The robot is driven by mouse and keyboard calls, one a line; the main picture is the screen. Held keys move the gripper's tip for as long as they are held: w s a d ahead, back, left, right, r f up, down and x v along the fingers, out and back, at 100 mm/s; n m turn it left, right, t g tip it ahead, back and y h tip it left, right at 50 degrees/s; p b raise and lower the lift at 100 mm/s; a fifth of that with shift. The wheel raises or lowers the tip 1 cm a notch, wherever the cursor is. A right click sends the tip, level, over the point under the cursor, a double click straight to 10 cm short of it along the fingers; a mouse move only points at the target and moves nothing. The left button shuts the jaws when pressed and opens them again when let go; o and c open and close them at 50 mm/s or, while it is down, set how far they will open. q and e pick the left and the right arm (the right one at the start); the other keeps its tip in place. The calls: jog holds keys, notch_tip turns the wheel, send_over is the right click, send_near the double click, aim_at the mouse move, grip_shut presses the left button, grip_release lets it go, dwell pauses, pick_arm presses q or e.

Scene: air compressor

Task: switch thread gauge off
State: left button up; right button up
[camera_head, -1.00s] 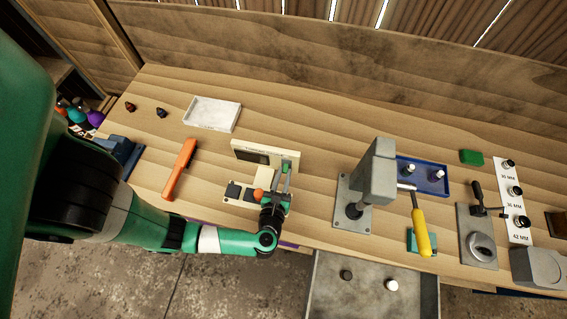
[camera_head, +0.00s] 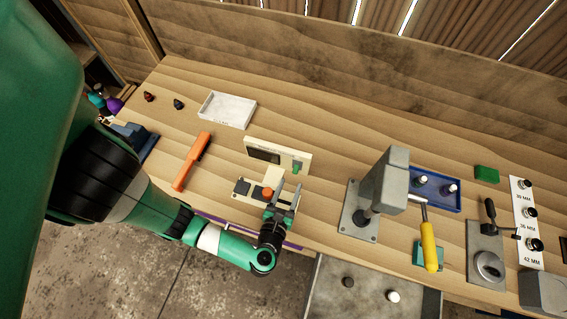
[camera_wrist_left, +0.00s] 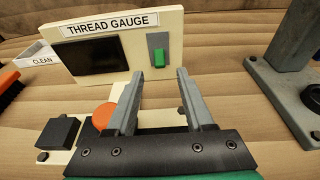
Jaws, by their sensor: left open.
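The thread gauge (camera_wrist_left: 150,22) is a cream panel with a dark screen (camera_wrist_left: 93,56) and a base with dark blocks and an orange knob (camera_wrist_left: 103,116). It also stands on the bench in the head view (camera_head: 302,154). Its green switch (camera_wrist_left: 159,57) sits in a grey housing on the right of the panel. My left gripper (camera_wrist_left: 155,82) is open and empty in front of the panel, its fingers apart on either side of the switch in the wrist view. In the head view my left gripper (camera_head: 284,193) is over the gauge's base, short of the panel. My right gripper is out of view.
A grey press (camera_head: 385,185) with a yellow handle (camera_head: 429,247) stands to the right. An orange brush (camera_head: 192,161) lies to the left, and a white tray (camera_head: 228,110) behind. A blue tray (camera_head: 435,190) is beyond the press.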

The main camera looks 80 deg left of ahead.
pick_arm(q)
jog(key=v, duration=0.6)
jog(key=shift+s+d, duration=0.2)
jog(key=shift+d, duration=0.05)
